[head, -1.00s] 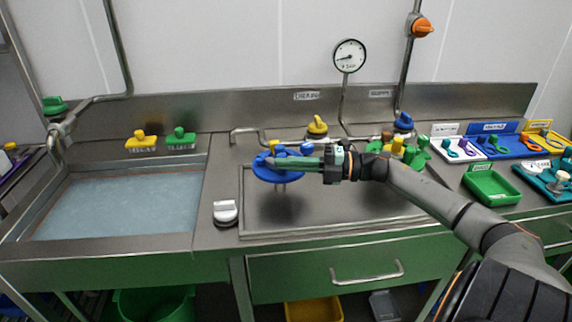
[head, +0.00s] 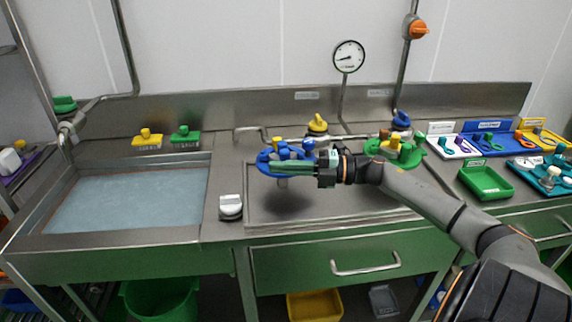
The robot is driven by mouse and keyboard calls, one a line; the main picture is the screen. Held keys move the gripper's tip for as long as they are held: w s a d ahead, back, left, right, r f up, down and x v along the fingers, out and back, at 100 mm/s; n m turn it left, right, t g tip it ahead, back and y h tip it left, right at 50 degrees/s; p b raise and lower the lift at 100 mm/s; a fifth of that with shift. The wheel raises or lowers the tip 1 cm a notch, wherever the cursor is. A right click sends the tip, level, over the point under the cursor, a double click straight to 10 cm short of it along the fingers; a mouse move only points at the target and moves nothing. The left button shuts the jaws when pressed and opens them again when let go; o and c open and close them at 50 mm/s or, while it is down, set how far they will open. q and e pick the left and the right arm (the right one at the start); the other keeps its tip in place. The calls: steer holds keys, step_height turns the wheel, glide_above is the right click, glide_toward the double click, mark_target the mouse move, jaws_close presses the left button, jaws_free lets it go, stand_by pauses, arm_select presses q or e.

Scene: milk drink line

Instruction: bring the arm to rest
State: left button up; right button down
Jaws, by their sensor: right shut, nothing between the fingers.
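My right arm comes in from the lower right and reaches left over the shallow steel tray on the counter. My right gripper (head: 282,167) is shut, with nothing between its green fingers. I cannot tell from this view whether the fingers touch the holder. My left gripper is not in view.
A water-filled sink (head: 125,200) is at left. A white-topped device (head: 231,206) stands left of the tray (head: 330,217). A green holder (head: 408,158) stands behind my arm. A green bin (head: 486,182) and tool boards (head: 492,145) are at right. The counter front is clear.

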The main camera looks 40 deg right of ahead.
steer(key=s+d, duration=0.5)
steer(key=d, duration=0.3)
steer(key=shift+s+d, duration=0.2)
steer(key=shift+f, duration=0.1)
